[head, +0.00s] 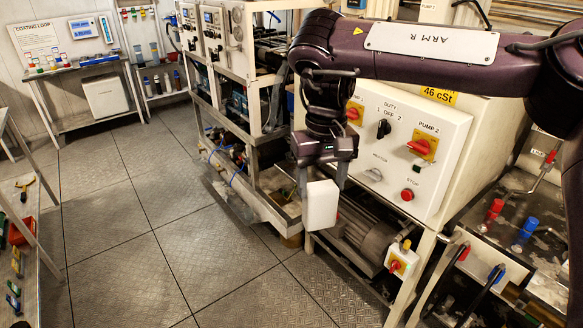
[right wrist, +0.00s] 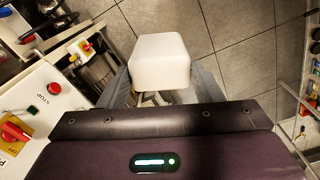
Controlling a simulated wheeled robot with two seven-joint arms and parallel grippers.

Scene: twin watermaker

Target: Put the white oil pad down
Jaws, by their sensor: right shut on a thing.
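The white oil pad (head: 321,205) is a white block held between the fingers of my right gripper (head: 322,186) in the head view. It hangs in front of the lower frame of the pump unit, above the floor. The pad also shows in the right wrist view (right wrist: 160,62), between the grey fingers of the right gripper (right wrist: 158,88), with tiled floor behind it. The right gripper is shut on it. My left gripper is not in view.
A control box (head: 408,150) with red switches stands close right of the right gripper. A motor (head: 362,232) and a small switch box (head: 401,262) sit below it. The metal floor (head: 150,225) is clear on the left. A bench (head: 85,68) stands at the back left.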

